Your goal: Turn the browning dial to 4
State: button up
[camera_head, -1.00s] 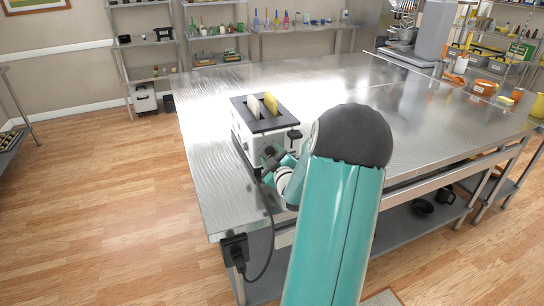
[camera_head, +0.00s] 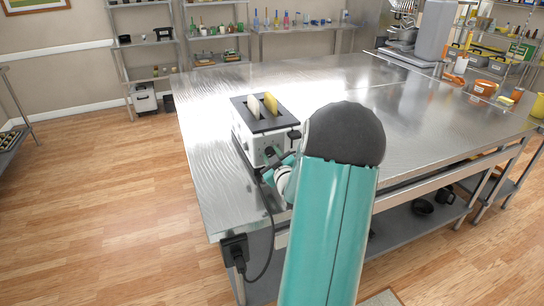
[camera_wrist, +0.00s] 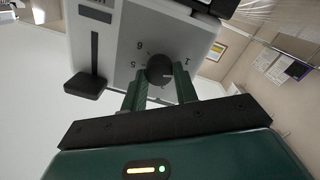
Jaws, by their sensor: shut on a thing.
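The white toaster (camera_head: 243,128) stands on the steel table with two slices sticking out of its top slots. Its black round browning dial (camera_wrist: 159,68) shows in the wrist view on the toaster's light front panel. The numbers 6, 5 and 1 are readable around the dial. Its pointer is too dark to read, so its setting cannot be told. My gripper (camera_wrist: 160,88) is shut on the dial, one green finger on each side. In the head view my gripper (camera_head: 274,160) reaches the toaster's front, partly hidden by my arm.
A black lever (camera_wrist: 88,86) sticks out of the toaster beside the dial. A black cord (camera_head: 268,215) hangs from the toaster to a socket box (camera_head: 235,249) at the table edge. The steel table (camera_head: 330,85) is clear behind the toaster.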

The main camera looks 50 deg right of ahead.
jog(key=m, duration=0.6)
jog(key=shift+d+r, duration=0.1)
jog(key=m+y, duration=0.1)
jog(key=m, duration=0.5)
jog(key=shift+s+d, duration=0.1)
jog(key=shift+s, duration=0.05)
jog(key=m, duration=0.6)
jog(key=shift+d, duration=0.1)
jog(key=m, duration=0.6)
jog(key=shift+s+f+m+t+y, duration=0.1)
jog(key=shift+f+m+t+y, duration=0.2)
jog(key=shift+t+y, duration=0.1)
jog(key=o, duration=1)
jog(key=shift+s+r, duration=0.1)
jog(key=v, duration=1.3)
jog(key=shift+s+a, duration=0.25)
